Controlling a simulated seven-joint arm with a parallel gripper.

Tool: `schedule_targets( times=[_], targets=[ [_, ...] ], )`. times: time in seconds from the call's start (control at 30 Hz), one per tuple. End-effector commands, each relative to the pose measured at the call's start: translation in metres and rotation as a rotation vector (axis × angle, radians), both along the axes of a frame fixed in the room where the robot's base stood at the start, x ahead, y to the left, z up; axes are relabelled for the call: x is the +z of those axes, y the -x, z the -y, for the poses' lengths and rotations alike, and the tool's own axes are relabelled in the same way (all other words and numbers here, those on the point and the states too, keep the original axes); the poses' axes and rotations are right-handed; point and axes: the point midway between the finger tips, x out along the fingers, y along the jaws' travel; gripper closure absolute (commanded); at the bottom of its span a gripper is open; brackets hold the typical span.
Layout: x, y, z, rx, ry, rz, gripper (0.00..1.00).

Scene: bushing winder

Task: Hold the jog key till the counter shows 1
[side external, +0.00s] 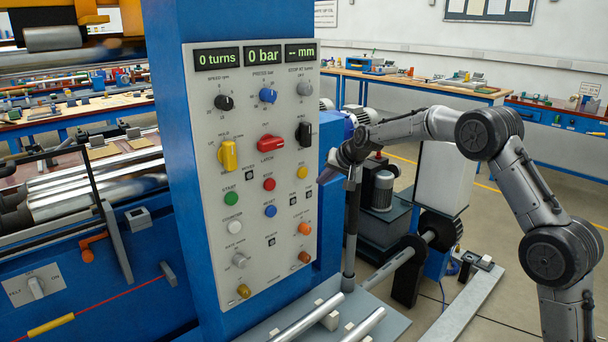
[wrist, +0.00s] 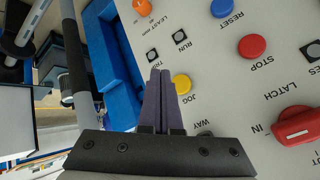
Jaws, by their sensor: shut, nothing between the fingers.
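The jog key is a yellow round button (side external: 302,172) on the right side of the grey control panel; in the wrist view the yellow button (wrist: 183,84) is labelled JOG and partly covered by my fingers. The counter (side external: 217,58) at the panel's top left reads "0 turns". My gripper (side external: 324,177) is just right of the panel's edge, near the jog key's height. In the wrist view my gripper (wrist: 160,76) has its two dark fingers together, empty, tips beside the button's left edge. They look apart from the panel face, but the exact gap is unclear.
Close by are the red STOP button (wrist: 252,46), blue RESET button (wrist: 224,7), red LATCH knob (wrist: 296,126) and black RUN key (wrist: 152,55). The yellow HOLD lever (side external: 228,155) is further left on the panel. A vertical grey post (side external: 352,225) stands beneath my gripper.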

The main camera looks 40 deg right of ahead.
Motion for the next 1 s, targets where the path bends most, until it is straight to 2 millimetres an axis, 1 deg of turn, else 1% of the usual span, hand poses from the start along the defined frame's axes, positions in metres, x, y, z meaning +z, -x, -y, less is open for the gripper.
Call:
schedule_targets(
  times=[0.03,0.2,0.4,1.0],
  targets=[
    [-0.001,-0.007,0.0,0.001,0.0,0.001,1.0],
    [0.0,-0.026,-0.001,0.001,0.0,0.001,1.0],
    [0.0,-0.037,0.0,0.0,0.0,0.0,1.0],
    [0.0,-0.039,0.0,0.0,0.001,0.001,1.0]
  ],
)
